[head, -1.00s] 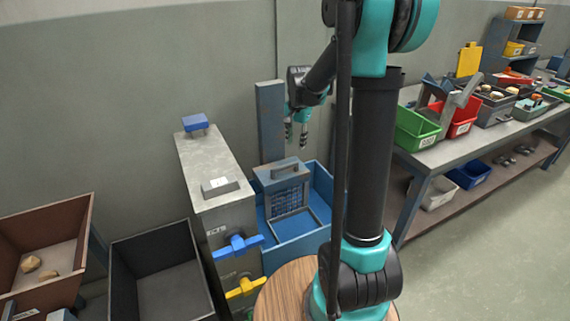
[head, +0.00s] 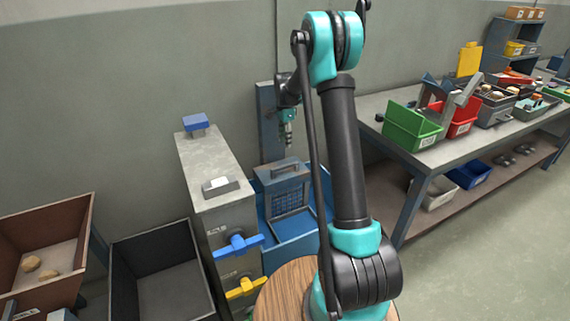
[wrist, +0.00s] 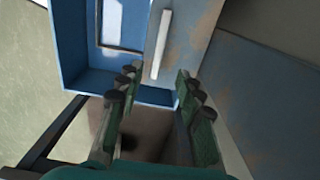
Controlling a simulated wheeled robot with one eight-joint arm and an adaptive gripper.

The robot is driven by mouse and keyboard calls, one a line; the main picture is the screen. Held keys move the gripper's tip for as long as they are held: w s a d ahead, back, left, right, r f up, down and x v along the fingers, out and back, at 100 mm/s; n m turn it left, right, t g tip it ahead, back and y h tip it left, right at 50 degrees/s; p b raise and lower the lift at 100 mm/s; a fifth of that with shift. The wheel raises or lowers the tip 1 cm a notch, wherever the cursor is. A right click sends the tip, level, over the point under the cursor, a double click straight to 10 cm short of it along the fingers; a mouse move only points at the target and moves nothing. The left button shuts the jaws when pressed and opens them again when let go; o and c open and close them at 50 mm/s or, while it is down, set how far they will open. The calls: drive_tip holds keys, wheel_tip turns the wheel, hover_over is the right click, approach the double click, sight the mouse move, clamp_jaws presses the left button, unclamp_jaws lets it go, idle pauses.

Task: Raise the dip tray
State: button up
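The dip tray (head: 286,190) is a grey-blue piece with a mesh front and a handle on top. It sits in the blue tank (head: 322,195). My gripper (head: 288,143) hangs above and behind the tray, in front of the upright post (head: 266,120). In the wrist view, my gripper (wrist: 159,82) is open and empty, its fingers well apart. A pale bar (wrist: 161,45), seemingly the tray's handle, lies beyond the fingertips on a worn grey-blue plate (wrist: 188,45). I see no contact with it.
A grey cabinet (head: 222,190) with blue (head: 238,245) and yellow (head: 246,288) handles stands left of the tank. A workbench (head: 450,150) with bins stands at right. A dark bin (head: 160,280) and a brown bin (head: 45,245) are at left.

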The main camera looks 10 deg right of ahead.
sight(285, 165)
wheel_tip(285, 165, down, 13)
drive_tip(key=shift+r, duration=0.15)
idle(0.4)
clamp_jaws()
